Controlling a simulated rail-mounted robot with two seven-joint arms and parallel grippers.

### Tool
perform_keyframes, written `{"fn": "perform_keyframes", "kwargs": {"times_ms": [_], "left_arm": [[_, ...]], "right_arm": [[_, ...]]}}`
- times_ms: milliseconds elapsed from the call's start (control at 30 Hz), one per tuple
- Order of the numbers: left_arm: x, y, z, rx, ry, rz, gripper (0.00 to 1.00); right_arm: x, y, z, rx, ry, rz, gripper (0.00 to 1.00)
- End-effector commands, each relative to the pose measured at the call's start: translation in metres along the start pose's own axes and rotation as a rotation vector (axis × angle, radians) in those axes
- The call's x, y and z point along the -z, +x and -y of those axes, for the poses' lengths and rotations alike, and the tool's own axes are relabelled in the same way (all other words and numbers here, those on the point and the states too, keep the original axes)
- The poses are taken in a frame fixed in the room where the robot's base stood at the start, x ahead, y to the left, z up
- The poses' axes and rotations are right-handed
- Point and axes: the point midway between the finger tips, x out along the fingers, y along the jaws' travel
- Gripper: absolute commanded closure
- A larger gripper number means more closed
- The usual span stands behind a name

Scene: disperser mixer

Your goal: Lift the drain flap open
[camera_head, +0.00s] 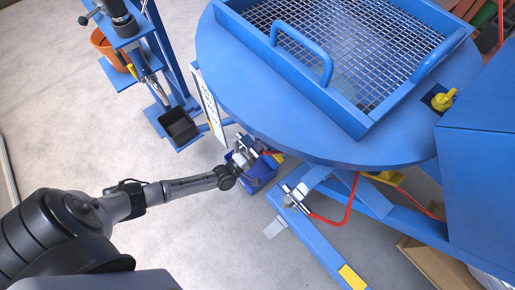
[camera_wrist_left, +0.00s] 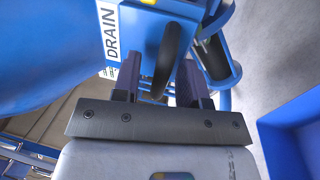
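The drain shows in the left wrist view as a blue housing (camera_wrist_left: 138,35) with a white DRAIN label (camera_wrist_left: 110,32). A dark, rounded, handle-like part (camera_wrist_left: 172,48) stands at its right side; I cannot tell for sure whether it is the flap itself. My left gripper (camera_wrist_left: 160,80) is right at this part, with its two fingers apart and the part's lower end between them. I see no clear grip on it. In the head view my left gripper (camera_head: 240,158) is under the edge of the round blue table, where the drain is mostly hidden. My right gripper is not in view.
The round blue table (camera_head: 228,72) with a mesh-covered tray (camera_head: 350,111) overhangs the gripper. A blue bin (camera_head: 262,172) stands below it; a blue wall (camera_wrist_left: 285,150) shows at the lower right of the wrist view. The floor (camera_head: 190,225) in front is clear.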

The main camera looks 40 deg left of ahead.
Motion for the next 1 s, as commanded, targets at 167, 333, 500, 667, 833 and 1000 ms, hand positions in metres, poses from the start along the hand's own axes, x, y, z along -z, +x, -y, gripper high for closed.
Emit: {"fn": "perform_keyframes", "kwargs": {"times_ms": [167,333,500,667,833,1000], "left_arm": [[0.0,0.0,0.0,0.0,0.0,0.0,0.7],[0.0,0.0,0.0,0.0,0.0,0.0,0.87],[0.0,-0.001,0.0,0.0,0.0,0.0,1.0],[0.0,-0.001,0.0,0.0,0.0,0.0,1.0],[0.0,-0.001,0.0,0.001,0.0,0.0,1.0],[0.005,-0.005,-0.005,0.021,0.002,-0.011,1.0]], "right_arm": [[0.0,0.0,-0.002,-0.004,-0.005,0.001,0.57],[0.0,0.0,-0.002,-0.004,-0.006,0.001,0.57],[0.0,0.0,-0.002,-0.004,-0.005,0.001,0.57],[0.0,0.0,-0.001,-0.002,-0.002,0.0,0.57],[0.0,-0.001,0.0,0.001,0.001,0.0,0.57],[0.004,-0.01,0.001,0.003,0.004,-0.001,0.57]]}}
